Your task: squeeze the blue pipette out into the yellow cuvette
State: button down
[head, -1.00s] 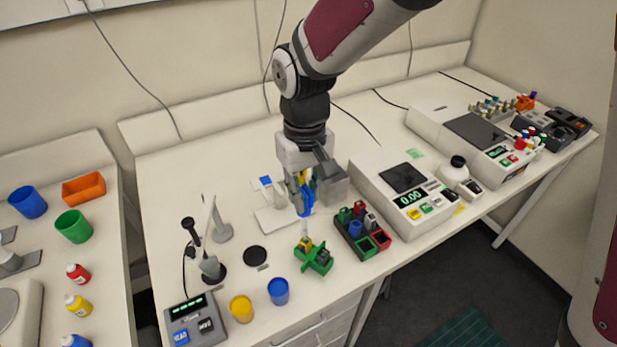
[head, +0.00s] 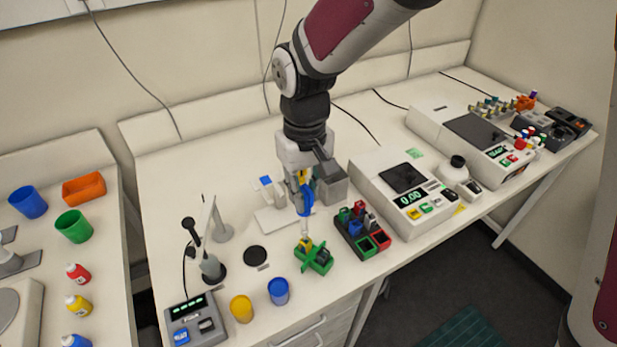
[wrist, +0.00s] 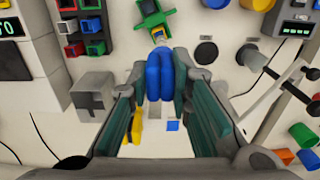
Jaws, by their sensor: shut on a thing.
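My gripper (head: 304,188) is shut on the blue pipette (head: 305,202), which hangs upright with its tip pointing down. In the wrist view the blue bulb (wrist: 161,76) sits between the two green finger pads. The yellow cuvette (head: 305,243) stands in a green holder (head: 318,262) below the pipette. The pipette's tip is at or just over the cuvette's mouth; I cannot tell whether it is inside. In the wrist view the green holder (wrist: 152,18) lies just beyond the bulb, and the tip end is mostly hidden by it.
A dark rack (head: 350,243) with coloured slots stands right of the holder. A blue cup (head: 278,291) and a yellow cup (head: 241,309) stand at the front left. A black disc (head: 255,256) lies left of the holder. A scale (head: 405,195) stands at the right.

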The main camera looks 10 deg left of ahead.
jog(key=shift+r+p, duration=0.8)
jog(key=shift+r, duration=1.15)
